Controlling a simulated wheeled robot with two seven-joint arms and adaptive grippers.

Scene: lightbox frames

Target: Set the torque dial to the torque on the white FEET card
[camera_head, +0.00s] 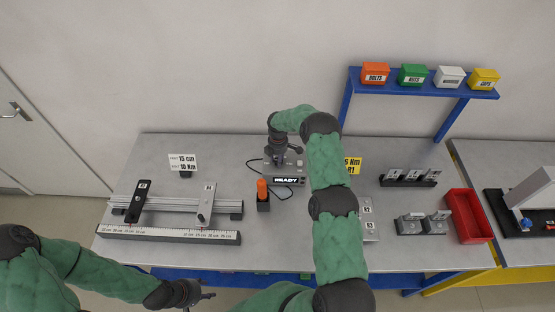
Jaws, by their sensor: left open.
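The white card (183,162) stands at the back left of the bench; its lower line appears to read 10 Nm. A grey device with a READY display (286,180) stands at the back middle. My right arm reaches over the bench, and my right gripper (279,152) points down at the top of this device. The torque dial is not clearly seen; the gripper and arm cover that area. Whether the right fingers are closed on anything cannot be told. My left gripper (204,294) is open and empty, low in front of the bench's front edge.
A rail with clamps (175,204) and a ruler (170,235) lie at left. An orange-handled tool (262,190) stands left of my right arm. A yellow card (353,165) is partly hidden behind that arm. A red tray (468,216) and dark holders (409,178) are at right.

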